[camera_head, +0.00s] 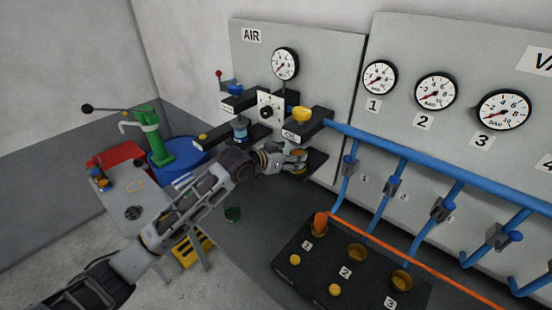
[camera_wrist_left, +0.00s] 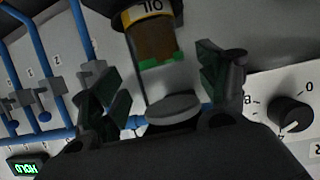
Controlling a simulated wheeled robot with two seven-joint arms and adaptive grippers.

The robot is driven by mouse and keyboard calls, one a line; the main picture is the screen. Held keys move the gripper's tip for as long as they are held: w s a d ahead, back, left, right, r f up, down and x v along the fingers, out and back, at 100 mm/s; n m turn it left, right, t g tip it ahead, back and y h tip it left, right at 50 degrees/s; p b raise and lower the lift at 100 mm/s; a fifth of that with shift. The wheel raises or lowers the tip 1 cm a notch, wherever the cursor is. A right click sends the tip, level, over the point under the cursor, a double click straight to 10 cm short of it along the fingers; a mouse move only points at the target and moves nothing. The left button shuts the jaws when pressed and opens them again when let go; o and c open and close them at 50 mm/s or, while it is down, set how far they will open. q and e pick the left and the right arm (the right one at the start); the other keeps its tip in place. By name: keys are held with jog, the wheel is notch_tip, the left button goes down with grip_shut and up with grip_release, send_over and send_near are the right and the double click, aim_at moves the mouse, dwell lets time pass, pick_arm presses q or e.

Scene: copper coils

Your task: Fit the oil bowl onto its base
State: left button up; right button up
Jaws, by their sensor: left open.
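The oil bowl (camera_wrist_left: 160,60) is a clear cup with amber oil, green marks and a yellow OIL band. It appears upside down in the left wrist view, with its dark foot at the top. In the head view it is a small amber shape (camera_head: 297,155), partly hidden by my left gripper (camera_head: 295,161). In the wrist view the left gripper (camera_wrist_left: 165,85) is open, with one finger on each side of the bowl and gaps visible. The base looks to be the black block (camera_head: 312,122) with a yellow cap, above the gripper. My right gripper is out of view.
A knob panel (camera_head: 270,107) and another black block (camera_head: 236,104) are to the left. Blue pipes (camera_head: 395,158) run along the wall to the right. A black tray (camera_head: 318,262) with several cups is in front.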

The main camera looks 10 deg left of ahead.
pick_arm(q)
jog(key=v, duration=0.6)
jog(key=shift+s+a+r+b, duration=0.2)
jog(key=shift+s+a+b, duration=0.05)
jog(key=shift+b, duration=0.15)
dwell(0.5)
jog(key=s+a+f+n+g+y, duration=0.2)
jog(key=s+a+f+y, duration=0.15)
jog(key=s+f, duration=0.9)
jog(key=s+a+f+n+g+y, duration=0.25)
jog(key=s+a+f, duration=0.35)
jog(key=s, duration=0.3)
jog(key=s+a+f+n+g+y, duration=0.1)
jog(key=s+a+f+g+y, duration=0.15)
jog(key=s+a+f, duration=0.45)
jog(key=s+f+g, duration=0.1)
jog(key=s+f, duration=0.1)
jog(key=f, duration=1.4)
jog(key=s+f, duration=0.2)
jog(key=f, duration=1.4)
jog(key=s+a+f+g, duration=0.1)
jog(key=s+a+f, duration=0.2)
jog(key=s+f, duration=1.6)
jog(key=s, duration=0.3)
jog(key=shift+g, duration=0.3)
